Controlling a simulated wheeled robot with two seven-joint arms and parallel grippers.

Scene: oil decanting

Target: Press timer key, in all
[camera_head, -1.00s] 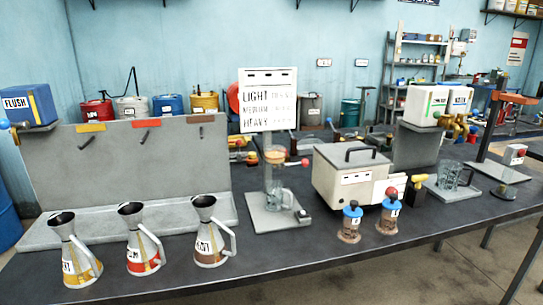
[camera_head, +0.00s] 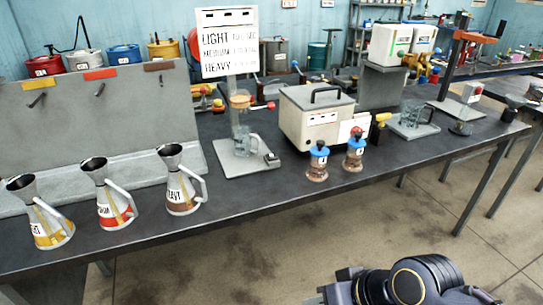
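A small dark block with a pale top (camera_head: 272,160) sits at the front right corner of the grey stand base (camera_head: 235,168); it may be the timer key, but it is too small to tell. On that base are a glass cup (camera_head: 246,142) and, above it, a clear vessel with amber contents (camera_head: 240,99). A sign (camera_head: 229,42) behind reads LIGHT, MEDIUM, HEAVY. My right arm shows at the bottom right, below the bench's front edge, with grey end parts (camera_head: 340,284) that seem to be its gripper, apart from everything. My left gripper is out of view.
Three labelled jugs (camera_head: 113,204) stand at the left front of the bench. Two blue-capped jars (camera_head: 317,162) stand before a lidded cream box (camera_head: 317,118). A tray with a glass jug (camera_head: 414,122) is farther right. Bench front between jugs and stand is clear.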

